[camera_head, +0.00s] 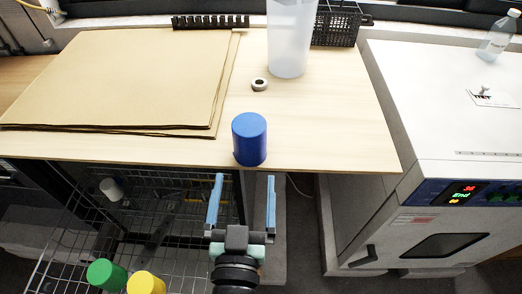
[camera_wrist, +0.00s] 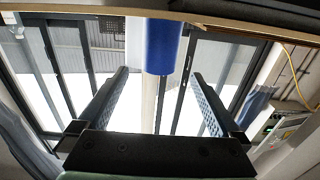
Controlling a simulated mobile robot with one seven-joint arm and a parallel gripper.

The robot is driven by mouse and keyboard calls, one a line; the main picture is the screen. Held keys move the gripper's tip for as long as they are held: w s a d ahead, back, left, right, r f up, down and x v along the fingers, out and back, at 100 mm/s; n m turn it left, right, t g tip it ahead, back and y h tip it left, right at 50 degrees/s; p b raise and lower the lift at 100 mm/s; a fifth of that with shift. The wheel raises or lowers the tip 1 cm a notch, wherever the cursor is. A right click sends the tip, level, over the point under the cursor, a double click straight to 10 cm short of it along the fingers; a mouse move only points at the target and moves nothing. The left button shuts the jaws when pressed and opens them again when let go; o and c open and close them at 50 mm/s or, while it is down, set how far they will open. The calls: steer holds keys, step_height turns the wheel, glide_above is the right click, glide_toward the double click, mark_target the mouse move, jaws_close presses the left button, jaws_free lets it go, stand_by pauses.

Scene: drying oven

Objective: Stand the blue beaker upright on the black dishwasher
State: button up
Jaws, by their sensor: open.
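The blue beaker (camera_head: 249,140) stands at the front edge of the wooden worktop. Its upper end shows as a flat blue disc with no opening visible. In the wrist view the beaker (camera_wrist: 162,45) appears at top centre, between and beyond the fingertips. My gripper (camera_head: 244,178) is open and empty, just in front of and below the beaker, with its fingers pointing toward the worktop edge. It also shows in the wrist view (camera_wrist: 161,75). A dark appliance with wire racks (camera_head: 150,215), perhaps the black dishwasher, lies below the worktop at lower left.
On the worktop are brown sheets (camera_head: 120,75), a small ring (camera_head: 260,84), a clear container (camera_head: 290,40) and a black basket (camera_head: 338,25). Green (camera_head: 105,274) and yellow (camera_head: 146,283) beakers are at lower left. A white oven (camera_head: 440,110) stands right. The worktop's right side is clear.

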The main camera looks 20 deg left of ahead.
mark_target(249, 146)
steer(key=p+x, duration=0.2)
steer(key=x, duration=0.5)
steer(key=shift+w+r, duration=0.15)
steer(key=shift+w+a+r+p, duration=0.15)
steer(key=shift+w+r+p, duration=0.05)
steer(key=shift+w+p, duration=0.25)
steer(key=p+x, duration=0.2)
steer(key=x, duration=0.1)
steer(key=shift+w+r, duration=0.15)
steer(key=shift+r, duration=0.2)
steer(key=shift+w+a+f+p, duration=0.15)
steer(key=shift+w+f+p, duration=0.05)
steer(key=shift+w+p, duration=0.3)
steer(key=c, duration=1.2)
step_height(249, 146, up, 10)
steer(key=p, duration=0.3)
steer(key=shift+p, duration=0.4)
steer(key=shift+c, duration=0.3)
